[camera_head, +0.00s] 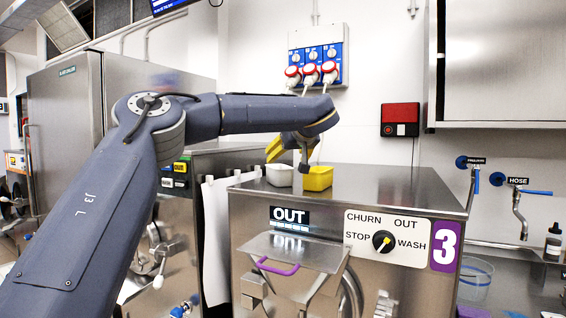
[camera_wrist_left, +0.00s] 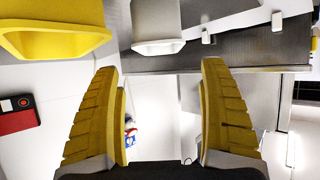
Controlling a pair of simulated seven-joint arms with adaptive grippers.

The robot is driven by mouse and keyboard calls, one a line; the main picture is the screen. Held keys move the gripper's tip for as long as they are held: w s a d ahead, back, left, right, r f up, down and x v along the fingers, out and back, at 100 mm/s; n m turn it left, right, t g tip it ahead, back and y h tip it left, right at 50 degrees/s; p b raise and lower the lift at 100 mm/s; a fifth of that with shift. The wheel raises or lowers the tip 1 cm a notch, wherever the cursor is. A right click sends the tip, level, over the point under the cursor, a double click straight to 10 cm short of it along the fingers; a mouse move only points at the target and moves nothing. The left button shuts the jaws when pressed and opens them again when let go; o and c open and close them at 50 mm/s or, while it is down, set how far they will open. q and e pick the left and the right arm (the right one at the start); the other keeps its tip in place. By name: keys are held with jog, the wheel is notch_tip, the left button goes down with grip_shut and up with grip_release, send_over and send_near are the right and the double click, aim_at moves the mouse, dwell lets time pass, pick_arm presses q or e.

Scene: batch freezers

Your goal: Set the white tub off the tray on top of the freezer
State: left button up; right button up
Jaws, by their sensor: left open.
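The white tub (camera_head: 279,175) stands upright at the back left of the steel top of freezer 3 (camera_head: 390,188), left of a yellow tub (camera_head: 319,179). My left gripper (camera_head: 288,152) is just above and behind the tubs, with its yellow fingers apart. In the left wrist view, the open fingers (camera_wrist_left: 160,110) have nothing between them. There the white tub (camera_wrist_left: 157,28) is beyond the fingertips, apart from them, and the yellow tub (camera_wrist_left: 55,28) is at the upper left. I cannot make out a tray. My right gripper is in neither view.
Red plugs in blue sockets (camera_head: 316,62) are on the wall behind, with a red box (camera_head: 400,119) to their right. A hopper lid (camera_head: 292,252) juts from the freezer front. A tall steel cabinet (camera_head: 65,125) stands left. The right part of the freezer top is clear.

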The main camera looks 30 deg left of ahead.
pick_arm(q)
jog(key=shift+v, duration=1.35)
